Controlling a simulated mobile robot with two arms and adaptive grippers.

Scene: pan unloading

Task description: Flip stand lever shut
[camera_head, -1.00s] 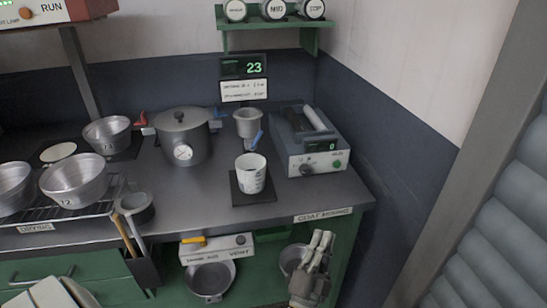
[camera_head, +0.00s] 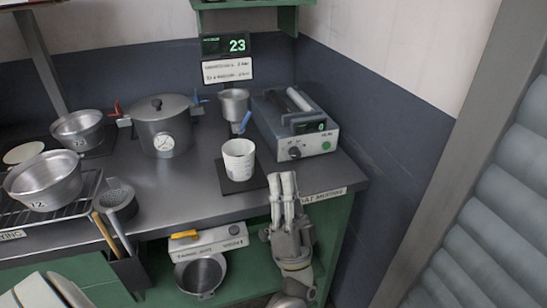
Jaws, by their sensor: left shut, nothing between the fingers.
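The blue lever (camera_head: 243,122) sticks out at a slant from below the small metal cup of the stand (camera_head: 234,104) at the back of the counter. A white measuring cup (camera_head: 239,160) stands in front of it on a dark square pad (camera_head: 244,182). My left gripper (camera_head: 283,180) is shut and empty at the counter's front edge, fingers pointing up, to the right of and nearer than the white cup. It is apart from the lever. My right gripper is not in view.
A grey box with a display (camera_head: 302,139) stands right of the stand. A lidded pot with a gauge (camera_head: 162,128) stands left.

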